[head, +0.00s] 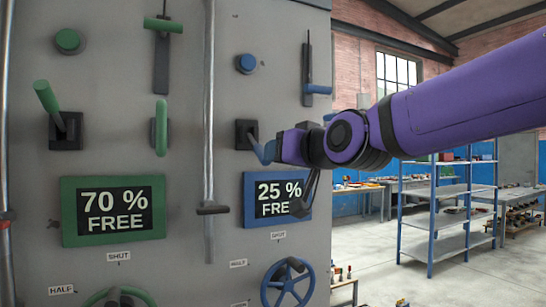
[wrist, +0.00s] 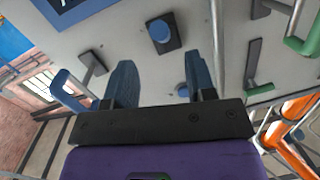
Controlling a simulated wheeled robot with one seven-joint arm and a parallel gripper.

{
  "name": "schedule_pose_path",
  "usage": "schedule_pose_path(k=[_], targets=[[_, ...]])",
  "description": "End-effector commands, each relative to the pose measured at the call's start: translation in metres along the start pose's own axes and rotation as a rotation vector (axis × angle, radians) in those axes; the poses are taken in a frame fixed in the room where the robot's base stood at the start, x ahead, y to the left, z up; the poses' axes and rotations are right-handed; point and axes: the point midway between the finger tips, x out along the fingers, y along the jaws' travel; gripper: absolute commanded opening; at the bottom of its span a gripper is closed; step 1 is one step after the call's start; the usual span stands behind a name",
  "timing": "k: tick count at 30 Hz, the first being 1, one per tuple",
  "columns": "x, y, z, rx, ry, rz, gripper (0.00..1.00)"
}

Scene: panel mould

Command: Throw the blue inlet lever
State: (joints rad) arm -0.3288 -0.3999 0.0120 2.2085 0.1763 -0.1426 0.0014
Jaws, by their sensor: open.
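In the head view the blue group sits on the right part of a grey panel (head: 185,190). A black lever block (head: 246,134) stands above the blue "25 % FREE" display (head: 276,199). In the wrist view, which shows the panel upside down, a blue lever end (wrist: 160,31) on a dark plate lies beyond my fingers. My gripper (wrist: 160,78) is open, with nothing between its fingers. In the head view my gripper (head: 264,152) is just right of the block, partly hiding this area; contact cannot be told. No readable label names the inlet lever.
A blue-handled slide lever (head: 318,89) and blue knob (head: 246,63) are above my gripper; a blue handwheel (head: 287,283) is below. A vertical pipe (head: 208,110) separates green controls, including a green lever (head: 47,97). Shelving (head: 447,210) stands right, beyond open floor.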

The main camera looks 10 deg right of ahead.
Motion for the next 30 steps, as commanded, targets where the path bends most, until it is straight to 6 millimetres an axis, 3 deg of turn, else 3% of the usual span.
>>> schedule_pose_path(k=[9,30], targets=[[-0.023,0.0,0.0,0.0,0.0,0.0,0.51],[-0.025,0.001,0.001,-0.001,-0.005,0.002,0.51]])
